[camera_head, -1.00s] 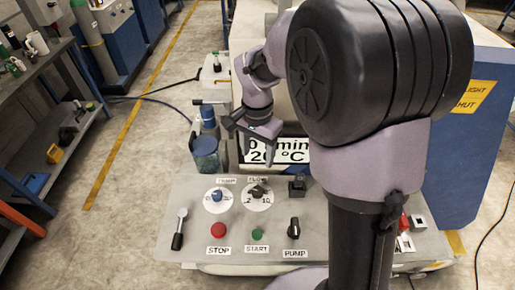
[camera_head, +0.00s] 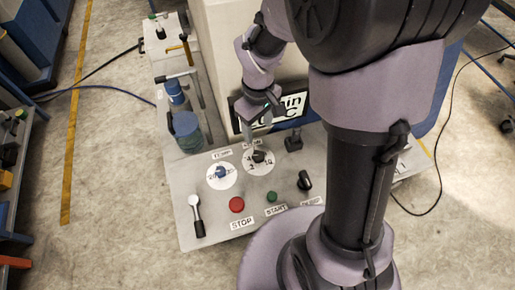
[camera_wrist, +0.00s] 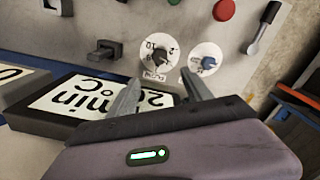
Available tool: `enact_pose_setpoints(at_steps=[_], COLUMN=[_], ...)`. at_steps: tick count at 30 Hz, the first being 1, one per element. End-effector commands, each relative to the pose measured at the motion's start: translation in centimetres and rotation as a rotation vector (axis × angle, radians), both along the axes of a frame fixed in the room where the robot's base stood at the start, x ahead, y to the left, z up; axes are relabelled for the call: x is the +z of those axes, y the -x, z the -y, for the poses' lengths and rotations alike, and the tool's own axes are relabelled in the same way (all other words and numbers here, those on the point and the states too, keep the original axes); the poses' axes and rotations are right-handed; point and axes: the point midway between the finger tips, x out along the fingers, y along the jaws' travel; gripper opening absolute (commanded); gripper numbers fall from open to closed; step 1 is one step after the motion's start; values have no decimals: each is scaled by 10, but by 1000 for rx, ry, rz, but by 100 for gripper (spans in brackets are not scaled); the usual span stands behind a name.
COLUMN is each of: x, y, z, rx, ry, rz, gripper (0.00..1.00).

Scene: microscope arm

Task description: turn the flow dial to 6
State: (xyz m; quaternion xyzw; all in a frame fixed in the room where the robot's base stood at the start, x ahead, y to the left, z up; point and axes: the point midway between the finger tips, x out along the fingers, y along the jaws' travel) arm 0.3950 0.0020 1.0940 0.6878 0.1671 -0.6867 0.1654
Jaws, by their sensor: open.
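The flow dial (camera_head: 259,157) is a dark knob on a white numbered disc on the grey sloping panel, right of the blue-knobbed dial (camera_head: 221,173). In the wrist view the flow dial (camera_wrist: 158,56) sits upside down, just beyond the fingertips and roughly between them. My gripper (camera_head: 256,122) is above and behind the flow dial in the head view, apart from it. In the wrist view its two fingers (camera_wrist: 160,86) are spread with nothing between them. I cannot read where the dial's pointer stands.
A black switch (camera_head: 293,142) stands right of the flow dial. A red stop button (camera_head: 236,204), a green start button (camera_head: 271,197), a pump knob (camera_head: 304,181) and a lever (camera_head: 196,214) lie nearer the front. A display box (camera_wrist: 85,105) and jar (camera_head: 187,132) stand behind.

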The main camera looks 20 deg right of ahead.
Motion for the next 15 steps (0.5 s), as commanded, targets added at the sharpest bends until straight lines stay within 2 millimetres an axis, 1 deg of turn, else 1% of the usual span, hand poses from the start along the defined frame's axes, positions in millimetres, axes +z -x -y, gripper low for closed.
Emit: enact_pose_setpoints(at_steps=[1, 3, 9, 15], x=[-17, -33, -76, -114], y=[1, 1, 0, 0], z=[0, 0, 0, 0], rx=[-1, -1, -2, -3], ry=[0, 0, 0, 0], rz=[-4, -3, -3, -3], gripper=[59, 59, 59, 59])
